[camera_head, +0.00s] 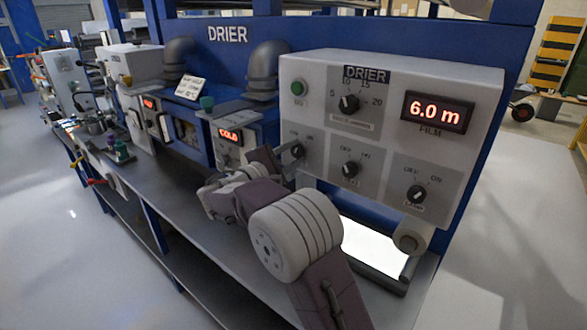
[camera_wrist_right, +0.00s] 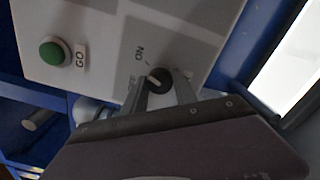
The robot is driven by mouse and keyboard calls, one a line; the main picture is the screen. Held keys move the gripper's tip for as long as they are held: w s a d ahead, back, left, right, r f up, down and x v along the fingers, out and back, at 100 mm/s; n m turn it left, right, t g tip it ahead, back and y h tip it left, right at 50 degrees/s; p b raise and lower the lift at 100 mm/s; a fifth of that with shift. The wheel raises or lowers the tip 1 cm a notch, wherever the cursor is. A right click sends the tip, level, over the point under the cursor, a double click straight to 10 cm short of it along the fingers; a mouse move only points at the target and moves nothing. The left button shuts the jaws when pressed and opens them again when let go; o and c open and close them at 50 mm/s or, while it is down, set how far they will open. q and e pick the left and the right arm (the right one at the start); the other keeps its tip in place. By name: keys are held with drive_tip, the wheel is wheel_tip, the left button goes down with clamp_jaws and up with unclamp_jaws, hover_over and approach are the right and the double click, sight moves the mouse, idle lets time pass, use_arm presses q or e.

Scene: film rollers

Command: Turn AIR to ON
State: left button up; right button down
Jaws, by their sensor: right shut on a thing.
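The grey DRIER control panel (camera_head: 390,75) stands at the right in the head view. Its lower-left knob (camera_head: 297,150), black and round, sits in a grey square with small OFF and ON marks. My right gripper (camera_head: 288,163) reaches it from below left and is shut on it. In the right wrist view, the knob (camera_wrist_right: 160,78) is between the fingertips of my gripper (camera_wrist_right: 160,88). Its white pointer line slants up-left, closer to the OFF mark than to ON. The knob's name label is hidden. My left gripper is not in view.
A green GO button (camera_head: 298,88) sits above the knob. A dial (camera_head: 349,103), two more knobs, a middle one (camera_head: 351,169) and a right one (camera_head: 416,194), and a red "6.0 m" display (camera_head: 436,111) share the panel. A bright light plate (camera_head: 372,250) lies below.

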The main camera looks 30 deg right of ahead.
drive_tip(key=shift+m+b, duration=1.1)
drive_tip(key=shift+b, duration=0.15)
drive_tip(key=c, duration=1)
unclamp_jaws()
drive_tip(key=v, duration=0.9)
drive_tip(key=shift+b, duration=0.3)
